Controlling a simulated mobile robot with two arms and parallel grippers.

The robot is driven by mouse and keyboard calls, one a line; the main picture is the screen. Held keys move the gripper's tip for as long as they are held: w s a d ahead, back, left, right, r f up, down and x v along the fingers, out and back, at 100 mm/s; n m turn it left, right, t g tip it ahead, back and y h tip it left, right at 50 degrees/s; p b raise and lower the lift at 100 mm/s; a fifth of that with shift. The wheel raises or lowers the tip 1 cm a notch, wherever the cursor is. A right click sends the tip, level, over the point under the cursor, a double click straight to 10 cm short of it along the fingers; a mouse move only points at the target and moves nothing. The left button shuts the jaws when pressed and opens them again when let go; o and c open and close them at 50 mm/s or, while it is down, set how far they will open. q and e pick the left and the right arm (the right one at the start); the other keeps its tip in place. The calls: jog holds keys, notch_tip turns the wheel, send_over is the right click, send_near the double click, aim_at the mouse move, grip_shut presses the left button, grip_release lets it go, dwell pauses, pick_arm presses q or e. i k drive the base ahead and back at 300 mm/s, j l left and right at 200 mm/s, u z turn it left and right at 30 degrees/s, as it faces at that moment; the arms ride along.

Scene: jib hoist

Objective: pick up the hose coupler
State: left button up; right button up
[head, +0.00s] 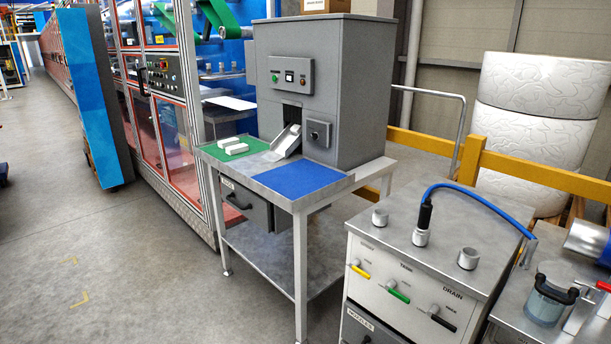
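The hose coupler (425,214) is a black sleeve on the end of a blue hose (470,190). It stands upright on the middle one of three pale round ports on top of a grey and white cabinet (402,262). The hose arches from the coupler over to the right and down to a small metal post at the cabinet's right side. The left port (380,217) and the right port (468,258) are bare. Neither of my grippers is in view.
Yellow, green and black valve handles are on the cabinet's front. A bench (432,186) with a grey machine (330,90) stands to the left. A metal table at right holds a clear jar (546,305) with a black handle. Open floor (120,270) lies at left.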

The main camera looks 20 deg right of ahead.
aim_at(423, 227)
jog(key=z, duration=1.35)
